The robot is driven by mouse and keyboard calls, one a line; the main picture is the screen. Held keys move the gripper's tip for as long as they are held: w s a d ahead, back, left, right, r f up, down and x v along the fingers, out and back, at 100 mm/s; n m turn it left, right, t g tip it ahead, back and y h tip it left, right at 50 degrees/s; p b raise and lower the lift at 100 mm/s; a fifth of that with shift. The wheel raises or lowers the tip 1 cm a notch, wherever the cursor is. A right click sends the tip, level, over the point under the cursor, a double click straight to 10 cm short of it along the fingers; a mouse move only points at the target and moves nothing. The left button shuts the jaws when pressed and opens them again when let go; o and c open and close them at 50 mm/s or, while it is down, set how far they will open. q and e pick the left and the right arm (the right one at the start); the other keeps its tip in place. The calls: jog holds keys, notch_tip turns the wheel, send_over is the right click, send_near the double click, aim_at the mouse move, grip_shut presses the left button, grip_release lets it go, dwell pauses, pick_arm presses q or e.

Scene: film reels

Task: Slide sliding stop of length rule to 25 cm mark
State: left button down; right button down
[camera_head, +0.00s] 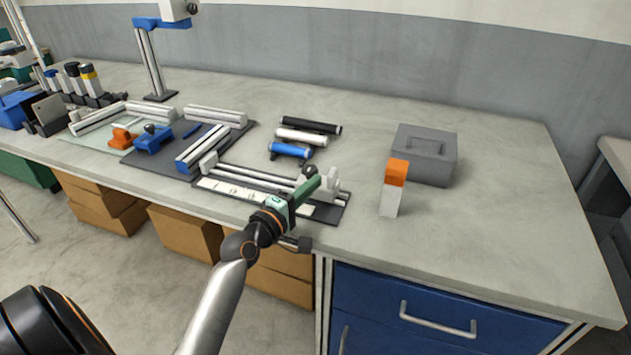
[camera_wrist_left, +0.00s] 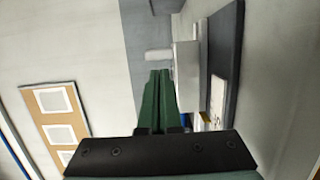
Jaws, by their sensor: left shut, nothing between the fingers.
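The length rule (camera_head: 245,177) lies near the table's front edge, with rails and a pale scale strip on a dark base (camera_head: 325,213). A pale block (camera_head: 208,161) stands at its left end and another (camera_head: 331,184) near its right end. A dark round knob (camera_head: 309,171), probably the sliding stop's, shows beside the right block; the stop's body is mostly hidden. My left gripper (camera_head: 318,181) has its green fingers shut and empty over the right part of the rule. In the left wrist view the fingertips (camera_wrist_left: 159,74) are beside a pale block (camera_wrist_left: 187,75); contact is unclear. The scale marks are unreadable.
Blue, white and black cylinders (camera_head: 311,125) lie behind the rule. A grey box (camera_head: 425,153) and an orange-topped white block (camera_head: 394,187) stand to its right. Mats with tools and rails lie left. A blue drawer unit (camera_head: 440,316) is below.

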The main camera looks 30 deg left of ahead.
pick_arm(q)
jog(key=shift+w, duration=0.75)
jog(key=shift+w+d+r+p, duration=0.1)
jog(key=shift+d+r+p, duration=0.05)
jog(key=shift+d+p, duration=0.45)
jog(key=shift+d, duration=0.1)
pick_arm(e)
jog(key=shift+s+d+r, duration=0.2)
jog(key=shift+d, duration=0.15)
jog(key=shift+s+r, duration=0.1)
